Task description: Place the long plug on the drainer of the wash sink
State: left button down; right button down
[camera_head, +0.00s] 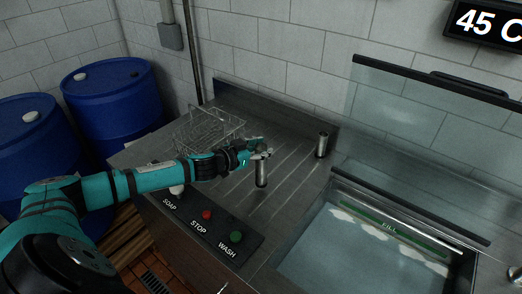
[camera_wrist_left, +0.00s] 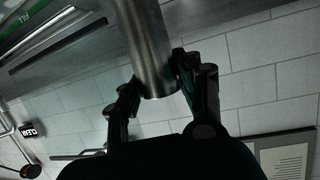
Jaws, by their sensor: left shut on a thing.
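A steel cylindrical plug (camera_head: 261,174) is upright over the ridged drainer (camera_head: 290,190), left of the sink basin. It looks like the long plug. My left gripper (camera_head: 262,150) is shut on its upper part, reaching in from the left. In the left wrist view the plug (camera_wrist_left: 146,45) sits between the two fingers (camera_wrist_left: 152,92). I cannot tell whether its lower end touches the drainer. A second steel cylinder (camera_head: 322,146) stands upright at the drainer's back right, apart from the gripper. My right gripper is not in view.
A wire basket (camera_head: 208,128) sits at the drainer's back left. A panel (camera_head: 212,226) with SOAP, STOP and WASH buttons runs along the front. The water-filled basin (camera_head: 355,262) with a raised glass lid (camera_head: 400,110) is right. Blue barrels (camera_head: 112,100) stand left.

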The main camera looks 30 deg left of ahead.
pick_arm(q)
jog(key=shift+f, duration=0.9)
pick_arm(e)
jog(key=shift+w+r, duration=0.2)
pick_arm(q)
jog(key=shift+f, duration=0.15)
jog(key=c, duration=1)
grip_release()
jog(key=shift+c, duration=0.2)
jog(key=shift+o, duration=0.9)
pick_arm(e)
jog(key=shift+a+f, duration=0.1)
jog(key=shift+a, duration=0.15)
